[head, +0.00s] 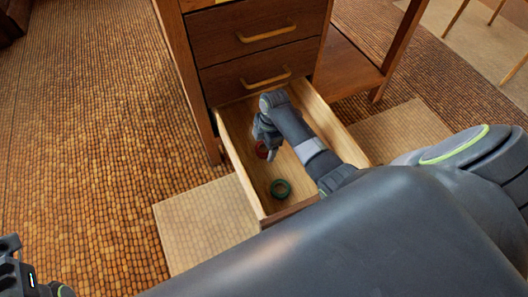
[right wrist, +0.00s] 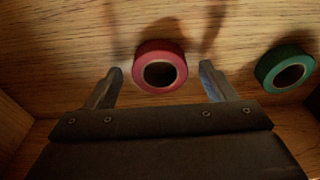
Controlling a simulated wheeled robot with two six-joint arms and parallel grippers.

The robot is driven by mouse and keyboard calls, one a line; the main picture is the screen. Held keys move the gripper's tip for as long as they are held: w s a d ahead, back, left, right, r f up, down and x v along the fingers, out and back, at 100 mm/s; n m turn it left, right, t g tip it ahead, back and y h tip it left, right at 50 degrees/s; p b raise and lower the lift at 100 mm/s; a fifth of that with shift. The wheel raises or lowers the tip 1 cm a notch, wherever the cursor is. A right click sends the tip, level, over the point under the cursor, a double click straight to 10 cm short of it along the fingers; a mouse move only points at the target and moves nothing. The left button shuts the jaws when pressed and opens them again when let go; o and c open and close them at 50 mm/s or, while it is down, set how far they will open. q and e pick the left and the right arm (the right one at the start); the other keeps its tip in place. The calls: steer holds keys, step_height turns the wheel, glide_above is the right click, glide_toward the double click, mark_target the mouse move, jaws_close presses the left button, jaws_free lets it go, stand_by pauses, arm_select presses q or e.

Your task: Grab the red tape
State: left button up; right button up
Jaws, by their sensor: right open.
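The red tape (head: 262,149) is a small roll lying in the open bottom drawer, partly hidden by my right gripper in the head view. In the right wrist view the red tape (right wrist: 160,52) lies flat on the drawer floor, just ahead of and between the two fingertips. My right gripper (head: 268,148) reaches down into the drawer. In the right wrist view it (right wrist: 160,78) is open, with a finger on each side and nothing held. Part of my left arm shows at the lower left edge of the head view, but its fingers cannot be made out.
A green tape roll (head: 281,189) lies in the drawer nearer the front; it is right of the red one in the wrist view (right wrist: 285,69). The drawer's wooden walls (head: 236,165) surround both rolls. Closed drawers (head: 262,58) stand above and behind.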

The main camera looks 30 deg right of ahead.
steer(key=shift+f, duration=0.15)
steer(key=c, duration=1.1)
